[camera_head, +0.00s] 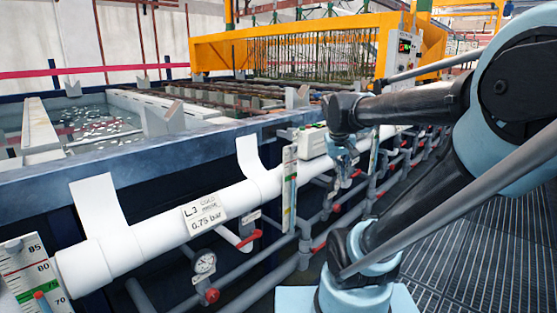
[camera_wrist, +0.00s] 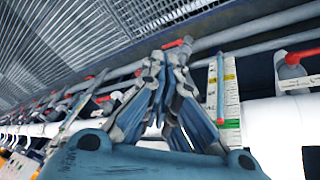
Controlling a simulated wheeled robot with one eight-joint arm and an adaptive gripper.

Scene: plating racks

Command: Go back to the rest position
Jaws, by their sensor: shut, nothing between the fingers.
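My gripper (camera_head: 343,172) hangs below the dark end of my arm, in front of the white pipe in the head view. In the wrist view my gripper (camera_wrist: 165,58) has its blue and grey fingers together, with nothing between them. The arm reaches in from the right, bent. A white pipe (camera_head: 147,232) labelled L3, 0.75 bar, runs along the tank front behind the gripper. I cannot tell the exact gap between gripper and pipe.
A gauge strip (camera_head: 290,190) with a coloured scale stands left of the gripper. Red-handled valves (camera_head: 248,240) and a round gauge (camera_head: 204,262) sit below the pipe. An open tank (camera_head: 95,125) lies behind. The grated floor (camera_head: 480,240) at right is clear.

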